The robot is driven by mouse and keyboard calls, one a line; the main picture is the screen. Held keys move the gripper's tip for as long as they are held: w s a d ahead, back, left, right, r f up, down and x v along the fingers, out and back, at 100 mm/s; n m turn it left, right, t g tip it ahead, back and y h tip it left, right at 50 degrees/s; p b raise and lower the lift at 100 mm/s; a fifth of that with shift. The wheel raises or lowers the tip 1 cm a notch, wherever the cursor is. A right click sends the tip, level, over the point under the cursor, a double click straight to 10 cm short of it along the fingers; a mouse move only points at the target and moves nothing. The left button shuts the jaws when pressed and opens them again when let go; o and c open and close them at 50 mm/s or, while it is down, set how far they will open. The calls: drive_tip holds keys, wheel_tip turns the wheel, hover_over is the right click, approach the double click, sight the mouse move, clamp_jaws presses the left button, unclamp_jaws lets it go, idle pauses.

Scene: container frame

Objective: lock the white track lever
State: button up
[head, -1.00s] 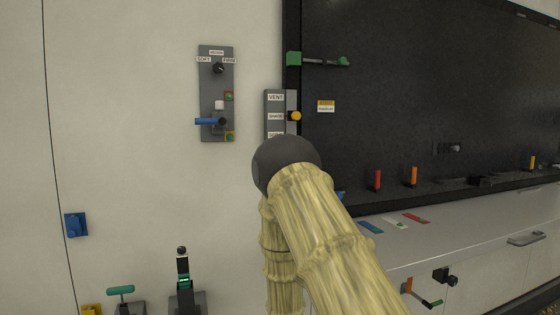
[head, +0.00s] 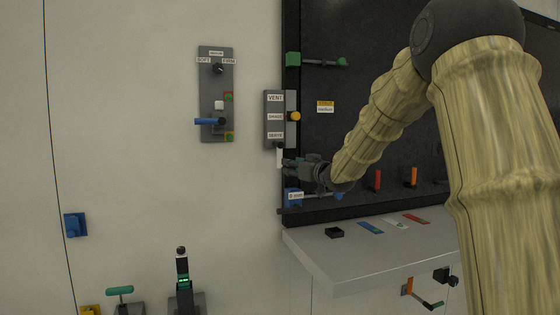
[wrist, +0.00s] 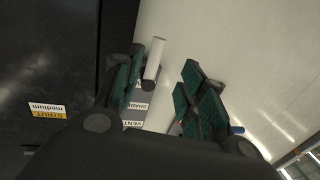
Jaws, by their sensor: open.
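The white lever (head: 279,157) hangs from the lower end of a grey track panel (head: 275,120) labelled VENT, SHADE and SERVE. It points down in the head view. My gripper (head: 287,166) is just to its right, fingers towards it. In the wrist view the lever is a white cylinder (wrist: 154,60) between the open fingers of my gripper (wrist: 162,66), nearer the left finger. I cannot tell whether that finger touches it. The panel's labels show upside down below the lever there.
A yellow knob (head: 295,116) sticks out beside the panel. The dark board's edge and a blue latch (head: 293,196) lie close to my gripper. A grey panel with a blue handle (head: 209,121) is to the left. A shelf (head: 330,262) juts out below.

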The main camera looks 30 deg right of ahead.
sight(281, 158)
drive_tip(key=shift+w+d+r+p, duration=0.25)
drive_tip(key=shift+w+p, duration=0.4)
drive_tip(key=shift+w, duration=1.1)
drive_tip(key=shift+w+d+r+p, duration=0.1)
drive_tip(key=shift+w+r+p, duration=0.35)
drive_tip(key=shift+w, duration=1.3)
drive_tip(key=shift+w+d+r+p, duration=0.15)
drive_tip(key=shift+w+p, duration=0.65)
drive_tip(key=shift+w, duration=0.95)
drive_tip(key=shift+f, duration=0.1)
drive_tip(key=shift+c, duration=0.2)
clamp_jaws()
